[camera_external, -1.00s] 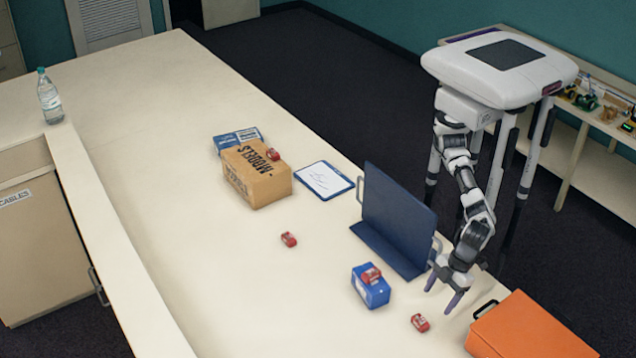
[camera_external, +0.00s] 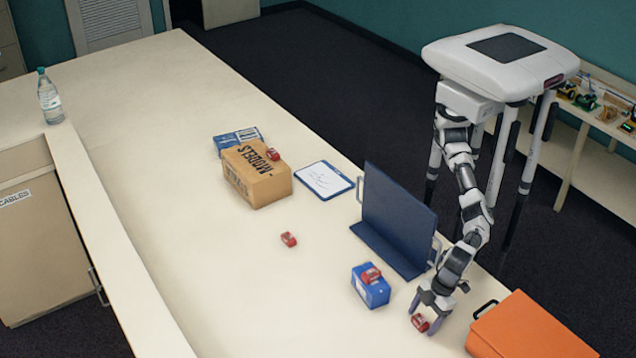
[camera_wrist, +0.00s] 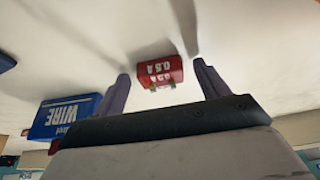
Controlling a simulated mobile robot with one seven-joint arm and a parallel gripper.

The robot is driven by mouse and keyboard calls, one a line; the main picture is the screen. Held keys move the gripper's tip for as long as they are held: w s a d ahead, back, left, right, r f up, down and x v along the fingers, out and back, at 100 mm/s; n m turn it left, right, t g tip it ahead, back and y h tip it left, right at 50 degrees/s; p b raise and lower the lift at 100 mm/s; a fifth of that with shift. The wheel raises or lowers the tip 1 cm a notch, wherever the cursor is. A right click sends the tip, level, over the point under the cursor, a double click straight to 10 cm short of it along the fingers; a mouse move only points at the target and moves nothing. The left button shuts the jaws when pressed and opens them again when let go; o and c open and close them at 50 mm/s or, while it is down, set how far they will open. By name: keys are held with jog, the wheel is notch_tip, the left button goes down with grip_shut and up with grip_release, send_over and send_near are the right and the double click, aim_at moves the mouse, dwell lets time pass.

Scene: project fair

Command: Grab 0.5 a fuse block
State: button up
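A red fuse block (camera_external: 420,322) sits on the table at the front right. In the wrist view this red block (camera_wrist: 160,72) shows white lettering that reads 0.5 A. My gripper (camera_external: 427,318) is open, low over the table, with its fingers around the block. In the wrist view the block is between the two fingertips (camera_wrist: 160,75), with a gap on each side. Other red blocks stand on the blue wire box (camera_external: 370,275), on the bare table (camera_external: 289,239), and by the top of the cardboard box (camera_external: 273,154); their labels are too small to read.
The blue wire box (camera_external: 369,292) stands just left of my gripper; it also shows in the wrist view (camera_wrist: 68,117). A dark blue upright panel (camera_external: 398,213) stands behind it. An orange case (camera_external: 530,328) lies to the right.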

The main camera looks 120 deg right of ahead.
jog(key=c, duration=1)
jog(key=shift+r, duration=0.15)
